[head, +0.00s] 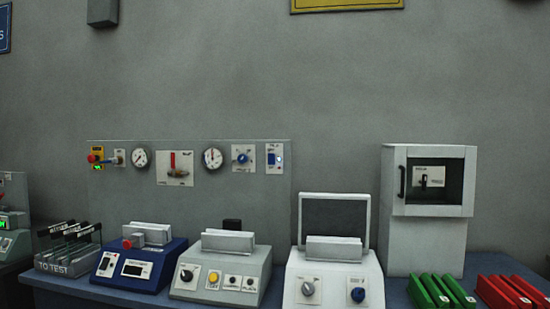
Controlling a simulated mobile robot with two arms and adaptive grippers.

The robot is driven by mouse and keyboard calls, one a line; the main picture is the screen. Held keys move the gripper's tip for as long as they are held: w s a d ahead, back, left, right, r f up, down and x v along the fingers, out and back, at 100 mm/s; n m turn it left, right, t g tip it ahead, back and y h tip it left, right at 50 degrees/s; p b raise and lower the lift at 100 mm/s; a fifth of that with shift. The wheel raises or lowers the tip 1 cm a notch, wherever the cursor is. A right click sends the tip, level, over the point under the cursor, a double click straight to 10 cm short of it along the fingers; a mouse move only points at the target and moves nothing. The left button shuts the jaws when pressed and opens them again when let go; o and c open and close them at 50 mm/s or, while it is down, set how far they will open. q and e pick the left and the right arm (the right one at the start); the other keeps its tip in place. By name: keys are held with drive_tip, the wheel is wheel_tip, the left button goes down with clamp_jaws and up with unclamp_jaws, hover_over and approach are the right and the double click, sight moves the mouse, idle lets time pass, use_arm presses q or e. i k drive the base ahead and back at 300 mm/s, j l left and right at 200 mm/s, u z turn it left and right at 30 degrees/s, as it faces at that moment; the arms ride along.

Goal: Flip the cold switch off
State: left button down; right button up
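No label that I can read clearly says "cold". A white plate with a blue rocker-like switch (272,159) sits at the right end of the grey wall panel; its small lettering is too blurred to read, and its position cannot be told. A black switch (424,181) on a white plate sits inside the window of the white cabinet at right. Neither of my grippers shows in the head view.
The grey panel (110,190) also carries a blue knob (242,158), gauges and a red lever (173,162). Below stand a blue device (150,262), a grey device (215,270) and a white device (325,265). Green blocks (425,292) and red blocks (505,292) lie at right.

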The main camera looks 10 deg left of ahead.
sight(270, 156)
drive_tip(key=i+j+z, duration=0.2)
drive_tip(key=i, duration=0.3)
drive_tip(key=i+j+z, duration=0.25)
drive_tip(key=i+j, duration=0.25)
